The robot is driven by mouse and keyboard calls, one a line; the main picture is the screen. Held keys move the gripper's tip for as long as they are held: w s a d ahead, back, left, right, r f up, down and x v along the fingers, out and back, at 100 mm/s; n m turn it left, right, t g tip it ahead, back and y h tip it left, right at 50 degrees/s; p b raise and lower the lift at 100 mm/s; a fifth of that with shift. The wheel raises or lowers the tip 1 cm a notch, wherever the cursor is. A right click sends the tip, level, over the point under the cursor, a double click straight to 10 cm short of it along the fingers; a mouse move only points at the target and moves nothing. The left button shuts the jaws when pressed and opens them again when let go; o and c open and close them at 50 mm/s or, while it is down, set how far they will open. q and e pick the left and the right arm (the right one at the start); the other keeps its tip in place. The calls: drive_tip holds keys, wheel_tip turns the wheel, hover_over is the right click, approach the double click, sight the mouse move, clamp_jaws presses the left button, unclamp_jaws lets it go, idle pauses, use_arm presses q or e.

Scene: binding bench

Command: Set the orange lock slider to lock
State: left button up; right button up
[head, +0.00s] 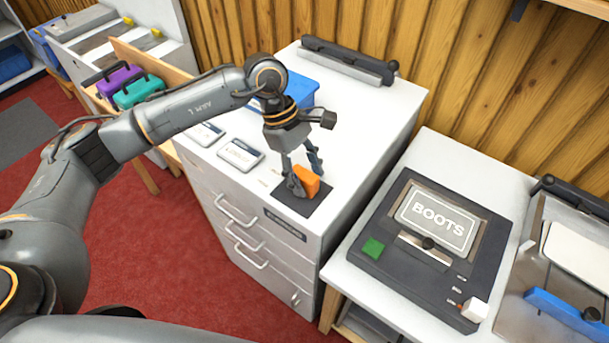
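The orange lock slider (307,178) is a small orange block on a dark plate (301,207) at the front right corner of the white cabinet's top. My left gripper (305,180) reaches down over it, with one finger at its left side and the other at its upper right. The fingers are apart with the block between them; I cannot tell whether they press on it. Part of the block is hidden by the fingers. Small pale marks lie left of the plate, too small to read. My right gripper is not in view.
The white drawer cabinet (345,145) also carries a blue box (301,90), label cards (240,153) and a dark bar tool (347,60) at the back. To the right, a dark machine marked BOOTS (395,235) stands on a lower white bench. Clear cabinet top lies right of the gripper.

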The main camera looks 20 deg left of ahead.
use_arm(q)
drive_tip(key=shift+s+a+r, duration=0.1)
drive_tip(key=shift+s, duration=0.05)
drive_tip(key=v, duration=1.1)
drive_tip(key=shift+r, duration=0.35)
drive_tip(key=shift+a, duration=0.1)
